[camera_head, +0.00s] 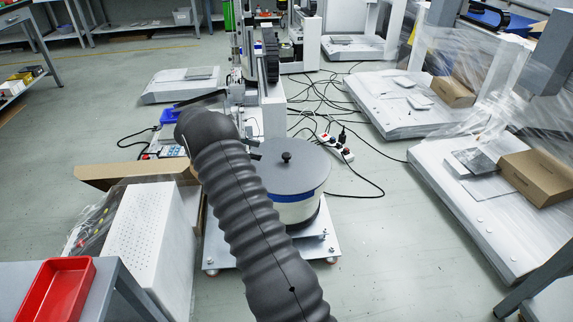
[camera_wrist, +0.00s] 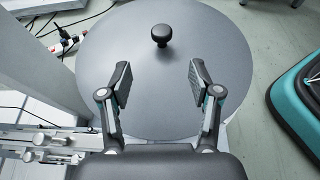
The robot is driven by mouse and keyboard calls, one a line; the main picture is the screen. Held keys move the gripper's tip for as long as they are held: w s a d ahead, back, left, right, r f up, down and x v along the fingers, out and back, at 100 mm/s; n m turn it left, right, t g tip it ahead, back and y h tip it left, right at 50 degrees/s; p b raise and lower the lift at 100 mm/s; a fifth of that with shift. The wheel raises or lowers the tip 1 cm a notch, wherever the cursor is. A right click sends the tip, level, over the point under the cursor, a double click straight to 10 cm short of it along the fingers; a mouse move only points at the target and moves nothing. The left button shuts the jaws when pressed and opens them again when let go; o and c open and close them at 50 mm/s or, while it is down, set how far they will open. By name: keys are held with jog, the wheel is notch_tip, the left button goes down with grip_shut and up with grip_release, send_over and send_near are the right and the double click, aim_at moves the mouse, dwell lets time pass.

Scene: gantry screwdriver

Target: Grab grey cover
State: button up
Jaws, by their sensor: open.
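The grey cover (camera_head: 290,172) is a flat round lid with a black knob (camera_head: 286,157) at its middle. It lies on top of a white drum with a blue band (camera_head: 297,211). In the wrist view the cover (camera_wrist: 200,50) fills the middle, and its knob (camera_wrist: 161,35) stands upright beyond the fingertips. My gripper (camera_wrist: 159,82) is open and empty, with its two fingers spread over the near part of the cover and the knob lined up between them, farther out. In the head view my dark ribbed arm hides the gripper and the left part of the cover.
A gantry machine (camera_head: 270,100) stands directly behind the drum. A power strip (camera_head: 337,146) and loose cables lie on the floor to its right. A white perforated box (camera_head: 150,240) and a red tray (camera_head: 57,290) are at the left. Open floor (camera_head: 400,240) lies to the right.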

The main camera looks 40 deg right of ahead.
aim_at(287, 155)
jog(key=x, duration=0.6)
jog(key=shift+s+d+f, duration=0.1)
jog(key=shift+d+f, duration=0.05)
jog(key=shift+d, duration=0.1)
jog(key=shift+r+b+x, duration=0.1)
jog(key=shift+b+x, duration=0.2)
jog(key=shift+x, duration=1)
jog(key=shift+r+b+x, duration=0.15)
jog(key=shift+b+x, duration=0.15)
jog(key=shift+x, duration=1)
jog(key=shift+s, duration=0.1)
grip_shut()
